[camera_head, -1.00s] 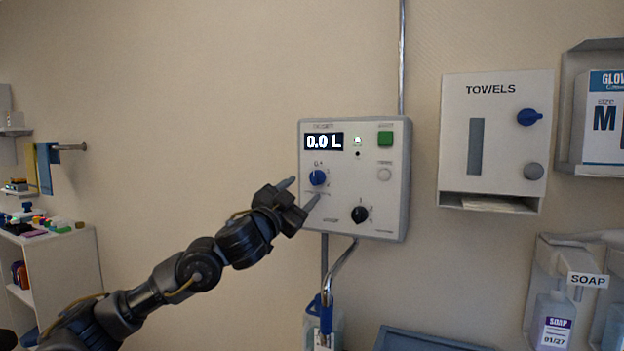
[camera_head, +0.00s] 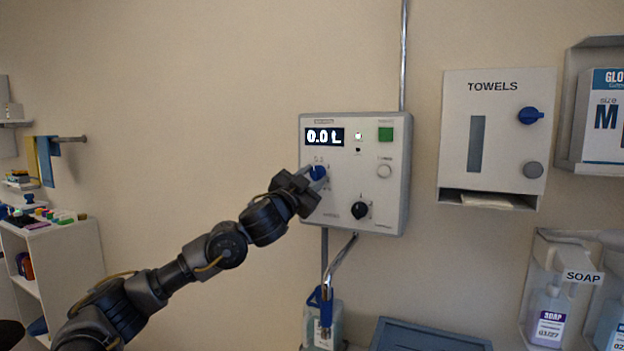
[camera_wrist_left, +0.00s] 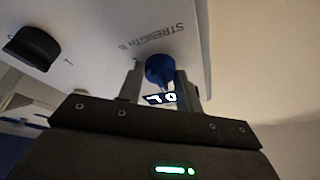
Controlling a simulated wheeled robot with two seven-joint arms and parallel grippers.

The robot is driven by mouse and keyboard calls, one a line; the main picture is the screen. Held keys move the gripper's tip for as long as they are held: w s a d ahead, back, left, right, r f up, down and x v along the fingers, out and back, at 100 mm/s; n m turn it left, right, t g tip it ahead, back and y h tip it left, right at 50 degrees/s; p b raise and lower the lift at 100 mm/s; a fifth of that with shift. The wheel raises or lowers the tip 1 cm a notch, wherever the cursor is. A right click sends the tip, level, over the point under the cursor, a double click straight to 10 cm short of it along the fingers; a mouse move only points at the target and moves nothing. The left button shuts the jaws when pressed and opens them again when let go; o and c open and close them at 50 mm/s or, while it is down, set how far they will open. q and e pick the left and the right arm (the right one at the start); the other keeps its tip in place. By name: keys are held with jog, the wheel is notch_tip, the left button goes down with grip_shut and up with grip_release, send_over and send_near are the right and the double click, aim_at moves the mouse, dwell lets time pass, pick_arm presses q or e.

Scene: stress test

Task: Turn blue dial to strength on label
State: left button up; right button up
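The blue dial (camera_head: 317,173) sits on the left of a white wall panel (camera_head: 340,214), below a display (camera_head: 324,137) reading 0.0 L. My left gripper (camera_head: 313,177) is at the dial and partly covers it. In the left wrist view the blue dial (camera_wrist_left: 160,70) is between the two fingers (camera_wrist_left: 161,80), which appear close against its sides. The panel print beside it there reads STRENGTH. A bottle (camera_head: 336,325) with a small label hangs below the panel; the label is too small to read. My right gripper is out of view.
The panel also has a black knob (camera_head: 360,210), a green button (camera_head: 385,134) and a pale button (camera_head: 384,171). A towel dispenser (camera_head: 497,135) and soap bottles (camera_head: 549,317) are to the right. A blue tray (camera_head: 430,337) is below.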

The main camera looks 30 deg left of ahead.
pick_arm(q)
jog(key=shift+c, duration=0.9)
jog(key=shift+m, duration=0.5)
jog(key=m, duration=0.2)
jog(key=m+g+h+p, duration=0.1)
jog(key=m, duration=0.1)
jog(key=m+h, duration=0.1)
jog(key=m, duration=0.1)
jog(key=shift+a+r+g+p, duration=0.2)
jog(key=shift+r+g+p, duration=0.05)
jog(key=shift+g+p, duration=0.05)
jog(key=m+g+h+p, duration=0.1)
jog(key=m, duration=0.3)
jog(key=shift+a+r, duration=0.1)
jog(key=shift+r, duration=0.05)
jog(key=shift+m+g+h+p, duration=0.3)
jog(key=shift+m+g+p, duration=0.4)
jog(key=shift+m, duration=1)
